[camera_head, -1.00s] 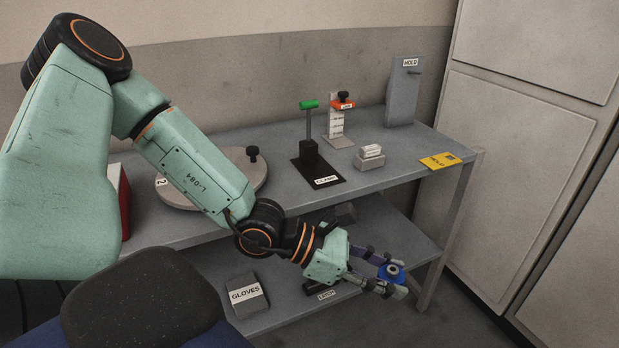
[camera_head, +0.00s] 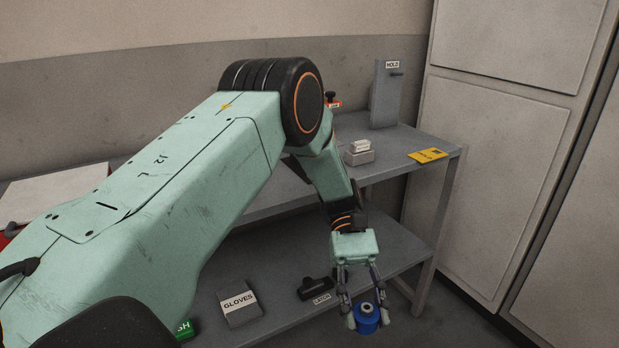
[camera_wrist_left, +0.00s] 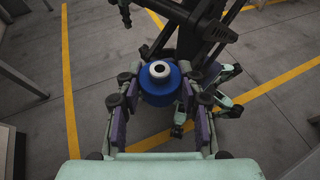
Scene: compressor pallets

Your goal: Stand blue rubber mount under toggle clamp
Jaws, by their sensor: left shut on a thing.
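The blue rubber mount (camera_head: 367,318), a blue cylinder with a pale metal centre, is held between the fingers of my left gripper (camera_head: 362,300). It hangs in front of the bench's lower shelf, over the floor. In the left wrist view the mount (camera_wrist_left: 160,85) sits between both fingers, its ringed centre facing the camera. The toggle clamp on the bench top is hidden behind my left arm now. My right gripper is not seen in the head view.
The grey bench top (camera_head: 400,145) holds a small block with white cards (camera_head: 359,152), a yellow card (camera_head: 428,155) and the HOLD stand (camera_head: 386,95). On the lower shelf lie the GLOVES box (camera_head: 238,302) and a black LATCH part (camera_head: 315,288). Tall cabinets (camera_head: 500,130) stand at the right.

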